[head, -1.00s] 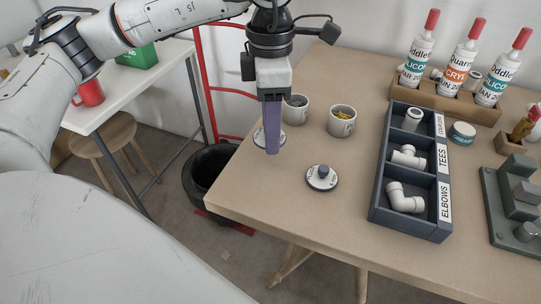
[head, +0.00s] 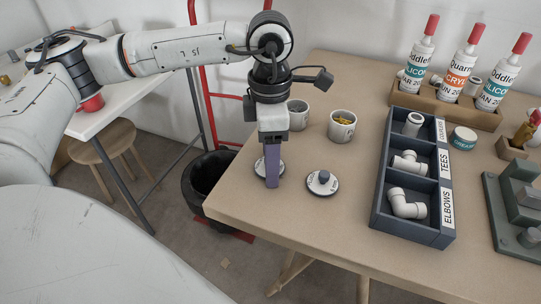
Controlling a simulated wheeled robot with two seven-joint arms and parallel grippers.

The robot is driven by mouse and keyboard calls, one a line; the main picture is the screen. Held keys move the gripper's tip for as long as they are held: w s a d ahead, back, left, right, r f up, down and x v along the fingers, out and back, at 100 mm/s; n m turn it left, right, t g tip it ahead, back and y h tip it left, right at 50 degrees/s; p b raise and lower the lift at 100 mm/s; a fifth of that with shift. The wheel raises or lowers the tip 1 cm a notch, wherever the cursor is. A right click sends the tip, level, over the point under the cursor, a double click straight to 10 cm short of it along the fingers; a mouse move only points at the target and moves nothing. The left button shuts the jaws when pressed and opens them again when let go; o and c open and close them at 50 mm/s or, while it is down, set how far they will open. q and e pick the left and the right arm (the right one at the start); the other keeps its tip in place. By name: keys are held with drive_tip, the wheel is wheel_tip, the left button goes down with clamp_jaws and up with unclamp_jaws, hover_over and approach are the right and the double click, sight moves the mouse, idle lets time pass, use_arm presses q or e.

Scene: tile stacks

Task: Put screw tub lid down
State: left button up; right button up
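My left gripper (head: 271,182) points down near the left edge of the table, with its purple fingers seen edge-on. A round light lid (head: 260,167) shows on both sides of the fingers and moves with them, so they appear shut on it. Its knob is hidden, and I cannot tell whether it touches the table. An open tub with grey contents (head: 298,114) stands behind it, and an open tub with yellow contents (head: 342,127) stands to the right. A second lid with a dark knob (head: 322,183) lies on the table. My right gripper is not in view.
A dark three-compartment bin (head: 412,180) holds white fittings at the right. A wooden rack of bottles (head: 450,105) stands behind it. A small round tub (head: 463,138) is beside the bin. The table's front (head: 300,225) is clear. A black bucket (head: 205,180) stands below the left edge.

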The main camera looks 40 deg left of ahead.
use_arm(q)
drive_tip(key=shift+o, duration=0.2)
drive_tip(key=shift+r, duration=0.15)
drive_tip(key=shift+r, duration=0.25)
wheel_tip(320, 180, up, 12)
drive_tip(key=p, duration=0.1)
drive_tip(key=shift+f, duration=0.15)
drive_tip(key=shift+w, duration=0.1)
